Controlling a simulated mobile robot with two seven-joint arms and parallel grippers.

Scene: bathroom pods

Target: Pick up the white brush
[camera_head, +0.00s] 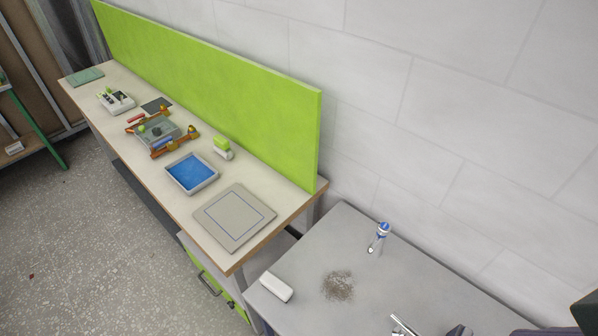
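A white, rounded block (276,286) lies on the left part of the grey table, near its front left edge. It is the thing here that best fits the white brush; bristles cannot be made out. Nothing touches it. At the bottom edge a silvery piece (403,325) and a dark piece (459,330) come into view, cut off; they may be parts of a gripper of mine, right of the block and apart from it. I cannot tell an opening there. No left arm comes in from the left.
A patch of brown dirt (338,287) and a white bottle with a blue cap (379,237) are on the grey table. A higher wooden bench (240,258) adjoins on the left, with a blue tray (192,174) and a green back panel (230,100). A wall (470,120) stands behind.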

